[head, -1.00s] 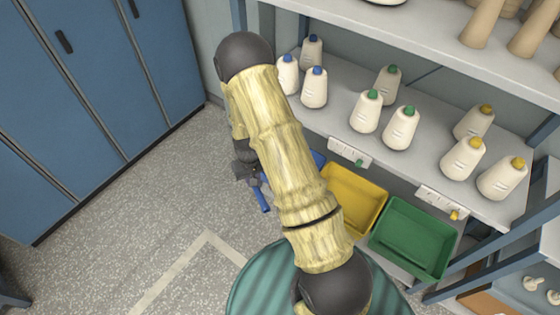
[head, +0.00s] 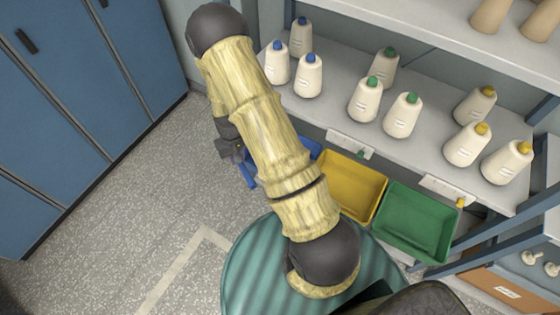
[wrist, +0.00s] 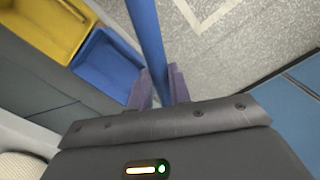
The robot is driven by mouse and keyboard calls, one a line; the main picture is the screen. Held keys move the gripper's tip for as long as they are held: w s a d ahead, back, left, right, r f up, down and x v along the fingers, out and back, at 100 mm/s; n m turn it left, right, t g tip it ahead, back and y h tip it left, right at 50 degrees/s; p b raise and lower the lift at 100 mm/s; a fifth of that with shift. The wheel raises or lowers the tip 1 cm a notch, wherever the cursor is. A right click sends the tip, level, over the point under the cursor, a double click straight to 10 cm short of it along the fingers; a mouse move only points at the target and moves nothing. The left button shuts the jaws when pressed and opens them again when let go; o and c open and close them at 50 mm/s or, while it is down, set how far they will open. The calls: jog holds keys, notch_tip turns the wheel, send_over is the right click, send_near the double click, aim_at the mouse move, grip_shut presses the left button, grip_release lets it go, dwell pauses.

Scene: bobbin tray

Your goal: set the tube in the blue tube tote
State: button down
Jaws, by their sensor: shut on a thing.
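The tube is a slim blue rod (wrist: 146,35) held between the fingers of my gripper (wrist: 160,88) in the wrist view. The blue tube tote (wrist: 108,68) lies just left of the tube there, and its visible floor looks empty. The tube appears beside the tote, not over its middle. In the head view my arm covers much of the tote, leaving a blue strip (head: 313,149) of it beside the yellow tote. My gripper (head: 238,155) partly shows left of the arm, with the lower part of the tube (head: 248,174) below it.
A yellow tote (head: 350,184) and a green tote (head: 416,222) stand in a row right of the blue one. The shelf (head: 330,112) above bears several cones with blue, green and yellow tips. Blue lockers (head: 80,80) stand left; the floor (head: 150,210) between is clear.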

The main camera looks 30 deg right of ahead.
jog(key=s+d+f+m+b, duration=0.2)
jog(key=d+f+m+b, duration=0.4)
jog(key=d+f+b, duration=0.5)
jog(key=s+d+f+m+b, duration=0.2)
jog(key=d+f+m+b, duration=0.6)
jog(key=b, duration=0.5)
jog(key=s+d+f+m+b, duration=0.5)
jog(key=d+f+b, duration=0.2)
jog(key=b, duration=0.4)
jog(key=s+d+f+m+t+h+b, duration=0.1)
jog(key=s+d+f+m+b, duration=0.5)
jog(key=d+b, duration=0.3)
jog(key=shift+s+d+f+m+b, duration=0.2)
jog(key=shift+d+f+m+b, duration=0.15)
jog(key=shift+b, duration=0.5)
